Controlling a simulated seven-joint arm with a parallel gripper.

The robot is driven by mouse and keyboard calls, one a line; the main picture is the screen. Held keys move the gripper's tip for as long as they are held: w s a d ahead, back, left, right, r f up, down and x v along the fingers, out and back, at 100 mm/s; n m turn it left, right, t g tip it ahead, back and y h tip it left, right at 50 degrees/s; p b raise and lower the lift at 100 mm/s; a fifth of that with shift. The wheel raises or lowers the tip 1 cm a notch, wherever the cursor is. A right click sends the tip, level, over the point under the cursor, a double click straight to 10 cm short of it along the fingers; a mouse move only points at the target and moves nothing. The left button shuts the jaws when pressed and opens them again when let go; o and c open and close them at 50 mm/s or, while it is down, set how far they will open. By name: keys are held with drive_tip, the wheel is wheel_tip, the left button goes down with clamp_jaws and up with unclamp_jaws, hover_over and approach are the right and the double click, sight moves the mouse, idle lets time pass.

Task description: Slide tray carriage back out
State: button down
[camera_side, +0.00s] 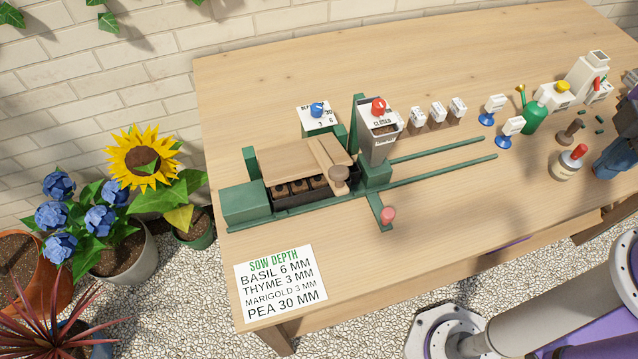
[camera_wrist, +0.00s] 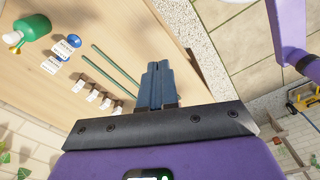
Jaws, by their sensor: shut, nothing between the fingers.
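The dark seed tray (camera_side: 322,197) with soil-filled cells sits at the left end of the green rig, partly hidden under a tan wooden plate (camera_side: 290,158). A wooden piece with a round brown knob (camera_side: 339,173) lies at the plate's right end. I cannot tell the carriage apart from the tray. Two green rails (camera_side: 450,172) run bare to the right of the hopper; they also show in the wrist view (camera_wrist: 112,68). My gripper (camera_side: 612,160) is at the right edge of the side view, far from the tray. In the wrist view its blue-grey fingers (camera_wrist: 158,72) are together and empty.
A hopper (camera_side: 380,142) with a red knob stands over the rails. A pink-knobbed green lever (camera_side: 388,215) sticks out in front. Table front is mostly clear.

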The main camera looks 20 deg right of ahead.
drive_tip(key=c, duration=1.8)
unclamp_jaws()
drive_tip(key=o, duration=0.9)
drive_tip(key=m, duration=2.1)
hover_over(389, 212)
drive_tip(key=f, duration=0.2)
drive_tip(key=shift+m, duration=0.3)
wheel_tip(389, 212, down, 17)
drive_tip(key=shift+f, duration=0.15)
drive_tip(key=shift+c, duration=0.3)
clamp_jaws()
